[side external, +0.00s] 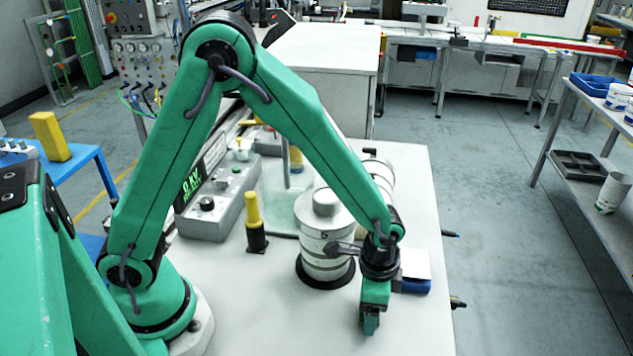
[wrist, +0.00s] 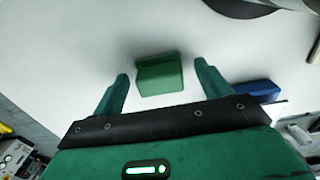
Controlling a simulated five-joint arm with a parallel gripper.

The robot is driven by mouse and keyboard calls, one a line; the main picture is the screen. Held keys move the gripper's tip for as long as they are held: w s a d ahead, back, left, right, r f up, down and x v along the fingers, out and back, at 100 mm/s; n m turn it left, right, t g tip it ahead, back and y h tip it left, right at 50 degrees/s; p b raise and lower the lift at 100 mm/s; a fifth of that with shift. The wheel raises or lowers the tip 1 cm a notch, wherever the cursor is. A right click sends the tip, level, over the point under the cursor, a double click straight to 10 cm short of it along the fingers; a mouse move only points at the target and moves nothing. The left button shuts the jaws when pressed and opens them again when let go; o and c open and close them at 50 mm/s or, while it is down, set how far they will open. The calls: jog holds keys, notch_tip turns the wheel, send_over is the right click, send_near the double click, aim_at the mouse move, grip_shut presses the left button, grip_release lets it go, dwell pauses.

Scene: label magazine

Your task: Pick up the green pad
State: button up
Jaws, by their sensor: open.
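The green pad (wrist: 160,78) is a small block on the white table, seen in the wrist view ahead of my gripper. My gripper (wrist: 161,73) is open, with one finger to each side of the pad in that picture. White table shows between each finger and the pad, and nothing is held. In the side view my gripper (side external: 371,318) points down low over the table near its front right. There I cannot make out the pad apart from the green gripper, which likely hides it.
A white cylinder (side external: 325,235) on a dark round base stands just left of my gripper. A blue block (side external: 416,286) with a white top lies to the right, also in the wrist view (wrist: 255,90). A yellow-topped post (side external: 253,210) and a grey control box (side external: 220,205) stand farther left.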

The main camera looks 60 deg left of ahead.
jog(key=shift+c, duration=0.5)
jog(key=c, duration=1)
jog(key=shift+o, duration=0.2)
jog(key=shift+r, duration=0.1)
jog(key=shift+r, duration=0.7)
jog(key=r, duration=0.3)
jog(key=shift+s+d, duration=0.3)
jog(key=shift+s, duration=0.05)
jog(key=s+d+r, duration=0.5)
jog(key=s+r, duration=0.1)
jog(key=s, duration=0.3)
jog(key=shift+s+d+r, duration=0.15)
jog(key=shift+d+r, duration=0.05)
jog(key=shift+d, duration=0.05)
